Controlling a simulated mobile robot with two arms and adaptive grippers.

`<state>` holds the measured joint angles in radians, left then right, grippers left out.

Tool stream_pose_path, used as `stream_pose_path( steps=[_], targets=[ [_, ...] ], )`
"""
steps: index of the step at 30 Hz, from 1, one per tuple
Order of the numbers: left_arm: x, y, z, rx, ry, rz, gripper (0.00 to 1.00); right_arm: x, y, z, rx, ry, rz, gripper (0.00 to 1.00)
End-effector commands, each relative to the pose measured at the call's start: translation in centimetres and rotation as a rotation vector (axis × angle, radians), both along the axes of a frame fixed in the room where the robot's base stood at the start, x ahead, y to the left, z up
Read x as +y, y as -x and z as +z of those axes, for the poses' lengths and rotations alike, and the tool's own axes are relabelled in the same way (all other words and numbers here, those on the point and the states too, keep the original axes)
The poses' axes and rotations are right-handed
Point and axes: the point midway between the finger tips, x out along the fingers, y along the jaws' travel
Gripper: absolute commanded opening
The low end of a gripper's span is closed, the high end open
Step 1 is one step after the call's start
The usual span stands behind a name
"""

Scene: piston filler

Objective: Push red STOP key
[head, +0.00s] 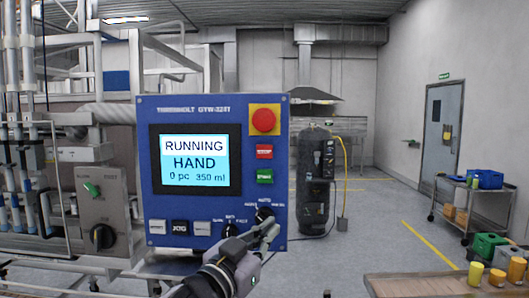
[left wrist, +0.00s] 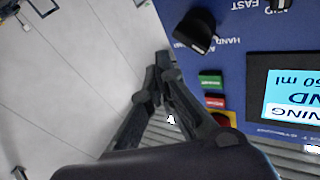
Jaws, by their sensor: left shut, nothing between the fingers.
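The red STOP key (head: 264,152) is a small rectangular key on the right side of the blue control panel (head: 200,105). It sits below the big red mushroom button on its yellow base (head: 264,121) and above the green START key (head: 265,177). The red key also shows in the left wrist view (left wrist: 215,102), right of my fingers. My left gripper (head: 272,228) is shut and empty. In the head view its fingertips are at the panel's lower right, overlapping the AUTO/HAND knob (head: 264,212), below the red key. My right gripper is not in view.
The panel display (head: 194,159) reads RUNNING, HAND, 0 pc, 350 ml. A row of keys and a second knob (head: 230,231) lie along the panel's lower edge. A grey box with a green switch and black knob (head: 103,237) stands left.

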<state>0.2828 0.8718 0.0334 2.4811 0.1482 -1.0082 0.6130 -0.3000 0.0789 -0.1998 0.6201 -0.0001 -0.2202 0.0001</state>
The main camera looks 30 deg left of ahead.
Motion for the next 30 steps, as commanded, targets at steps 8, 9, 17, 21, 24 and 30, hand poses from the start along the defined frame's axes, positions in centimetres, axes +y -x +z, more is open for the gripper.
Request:
stream_pose_path(
  steps=[8,9,17,21,24,30],
  targets=[
    [-0.5,3.1,11.4,-0.262,-0.031,-0.067,0.00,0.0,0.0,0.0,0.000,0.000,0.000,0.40],
    [-0.6,3.5,12.3,-0.283,-0.036,-0.074,0.00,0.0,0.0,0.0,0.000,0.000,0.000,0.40],
    [-0.9,4.8,15.0,-0.346,-0.043,-0.097,0.00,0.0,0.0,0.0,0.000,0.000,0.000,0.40],
    [-0.9,4.8,15.0,-0.347,-0.042,-0.097,0.00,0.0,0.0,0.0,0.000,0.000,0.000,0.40],
    [-0.9,4.8,15.0,-0.347,-0.043,-0.097,0.00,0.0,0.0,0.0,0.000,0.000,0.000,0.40],
    [-0.6,4.3,14.9,-0.346,-0.042,-0.096,0.00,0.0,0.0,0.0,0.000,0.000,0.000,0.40]
  ],
)
